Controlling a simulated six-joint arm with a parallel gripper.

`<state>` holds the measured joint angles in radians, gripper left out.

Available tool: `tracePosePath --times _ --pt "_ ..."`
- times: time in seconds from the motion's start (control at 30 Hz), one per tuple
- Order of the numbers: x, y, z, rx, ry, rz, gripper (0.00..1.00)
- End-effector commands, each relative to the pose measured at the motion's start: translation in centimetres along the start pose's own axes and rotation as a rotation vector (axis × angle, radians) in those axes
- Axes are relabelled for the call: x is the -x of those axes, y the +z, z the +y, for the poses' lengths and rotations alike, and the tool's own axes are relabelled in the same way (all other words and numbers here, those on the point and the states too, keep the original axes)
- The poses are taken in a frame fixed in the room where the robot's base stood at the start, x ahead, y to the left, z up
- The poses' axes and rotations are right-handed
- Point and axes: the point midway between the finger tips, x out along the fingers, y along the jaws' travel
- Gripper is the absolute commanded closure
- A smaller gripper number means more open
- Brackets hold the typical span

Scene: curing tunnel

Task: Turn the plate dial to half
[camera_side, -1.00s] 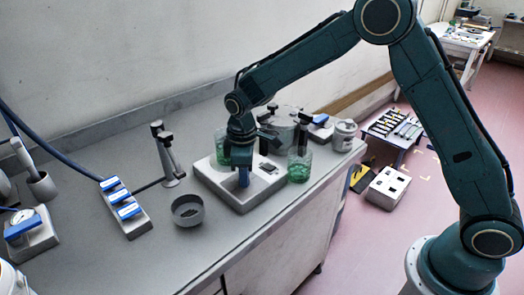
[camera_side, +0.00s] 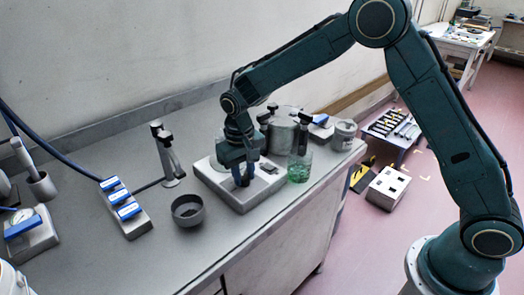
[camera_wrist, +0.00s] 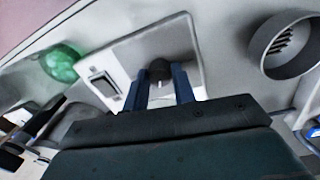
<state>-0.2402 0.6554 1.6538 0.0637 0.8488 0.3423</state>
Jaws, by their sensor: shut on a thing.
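The plate (camera_side: 262,190) is a pale grey slab on the bench; the wrist view shows part of its top (camera_wrist: 135,48). Its dial (camera_wrist: 159,68) is a small dark grey knob with a pale mark on the side toward my gripper. My gripper (camera_wrist: 160,88) is shut on the dial, with one blue finger on either side. In the side view my gripper (camera_side: 241,182) points down at the plate, and its fingers hide most of the dial. I cannot read the setting.
A green glass beaker (camera_side: 299,168) stands close right of the plate. A dark round bowl (camera_side: 187,211) sits to its left. A clamp stand (camera_side: 168,160), a blue-topped block (camera_side: 125,208) and a metal pot (camera_side: 283,132) stand around. The front bench strip is clear.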

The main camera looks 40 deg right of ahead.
Motion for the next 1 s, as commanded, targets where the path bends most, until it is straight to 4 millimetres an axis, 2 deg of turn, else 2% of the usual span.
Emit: tracePosePath --times 0.3,0.8,0.83,0.93,1.0 --pt "0.14 -0.03 -0.01 -0.152 0.000 -0.007 0.97" --pt "0.16 -0.03 -0.03 -0.179 0.000 -0.008 0.97" --pt "0.16 -0.03 -0.03 -0.179 0.000 -0.008 0.72" --pt "0.14 -0.03 -0.03 -0.179 0.000 -0.008 0.52" --pt "0.11 -0.03 -0.03 -0.178 0.000 -0.008 0.52"
